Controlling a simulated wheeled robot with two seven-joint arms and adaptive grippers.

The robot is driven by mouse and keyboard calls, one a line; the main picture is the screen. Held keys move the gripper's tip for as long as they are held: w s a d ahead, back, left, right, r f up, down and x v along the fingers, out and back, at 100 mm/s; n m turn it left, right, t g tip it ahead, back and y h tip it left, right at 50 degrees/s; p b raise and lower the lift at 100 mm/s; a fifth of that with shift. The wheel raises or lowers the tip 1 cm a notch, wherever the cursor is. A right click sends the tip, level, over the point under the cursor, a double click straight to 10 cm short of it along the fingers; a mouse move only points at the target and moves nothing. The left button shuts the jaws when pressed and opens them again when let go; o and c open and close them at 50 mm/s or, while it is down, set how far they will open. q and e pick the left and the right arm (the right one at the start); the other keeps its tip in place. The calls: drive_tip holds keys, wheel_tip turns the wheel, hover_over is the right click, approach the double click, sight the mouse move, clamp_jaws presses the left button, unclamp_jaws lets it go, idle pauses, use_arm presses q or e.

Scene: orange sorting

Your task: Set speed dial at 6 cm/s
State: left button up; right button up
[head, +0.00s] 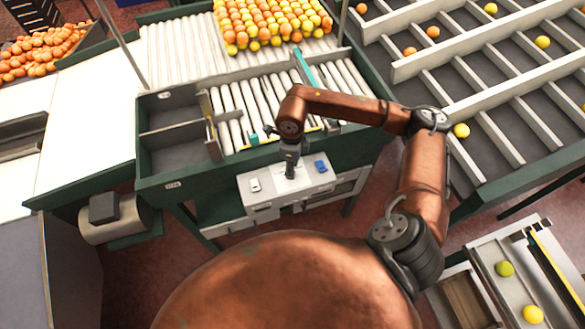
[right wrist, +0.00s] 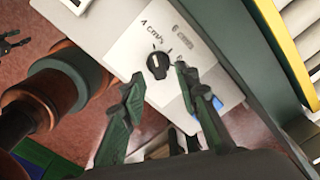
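The speed dial (right wrist: 158,65), a round black knob with a white pointer line, sits on a pale control panel (head: 270,196). In the right wrist view the pointer aims up, roughly toward the "4 cm/s" mark. A further mark beside the right finger is partly hidden. My right gripper (right wrist: 165,105) is open, its two green-grey fingers apart below the dial and not closed on it. In the head view the right gripper (head: 290,172) points down over the panel and hides the dial.
The panel also carries a white switch (head: 256,186) on the left and a blue switch (head: 321,166) on the right. Behind it is a roller conveyor (head: 233,108) in a green frame. Oranges and yellow fruit (head: 265,20) lie at the back.

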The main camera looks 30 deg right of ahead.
drive_tip(key=shift+f, duration=1.1)
clamp_jaws()
